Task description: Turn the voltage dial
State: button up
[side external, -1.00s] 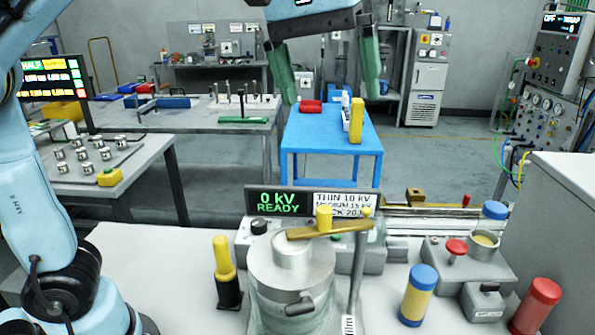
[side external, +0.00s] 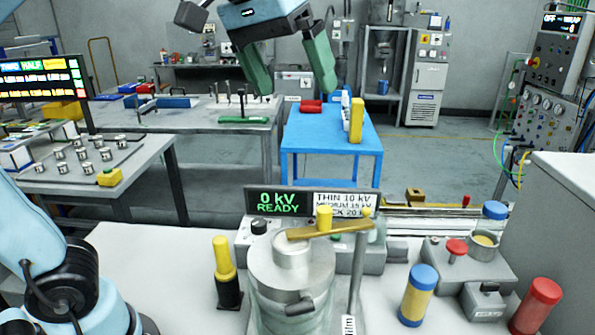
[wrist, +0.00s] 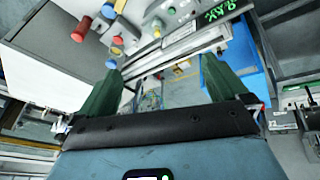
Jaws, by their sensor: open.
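A display reading "0 kV READY" (side external: 278,203) stands at the back of the white table in the side external view. Below it is a grey control box (side external: 243,236) with a small black knob (side external: 259,227), which looks like the voltage dial; its pointer cannot be read. A metal cylinder (side external: 290,270) with a brass arm (side external: 330,231) stands in front and hides part of the box. My gripper (side external: 296,92), with green fingers, is open and empty, well above the display and apart from everything. In the wrist view its fingers (wrist: 160,68) are spread, with the green display text (wrist: 218,11) beyond them.
A black-and-yellow handle (side external: 226,272) stands left of the cylinder. A blue-capped yellow jar (side external: 418,295), a red cylinder (side external: 537,306) and a red-button fixture (side external: 457,256) stand to the right. A blue table (side external: 330,135) is behind.

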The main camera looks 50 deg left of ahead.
jog(key=shift+c, duration=0.5)
jog(key=shift+w+f, duration=0.1)
jog(key=shift+c, duration=1.1)
jog(key=a+f+n, duration=0.1)
jog(key=w+f+n, duration=0.1)
jog(key=n, duration=0.1)
jog(key=w+a+f+n, duration=0.1)
jog(key=n, duration=0.1)
jog(key=shift+a+f+g+y, duration=0.3)
jog(key=shift+f+g, duration=0.05)
jog(key=shift+g, duration=0.05)
jog(key=c, duration=0.4)
jog(key=n+g, duration=0.4)
jog(key=n, duration=1.7)
send_near(257, 222)
jog(key=shift+s+d+f, duration=0.1)
jog(key=shift+s+f, duration=0.05)
jog(key=shift+f, duration=4.25)
jog(key=shift+c, duration=0.2)
jog(key=c, duration=1)
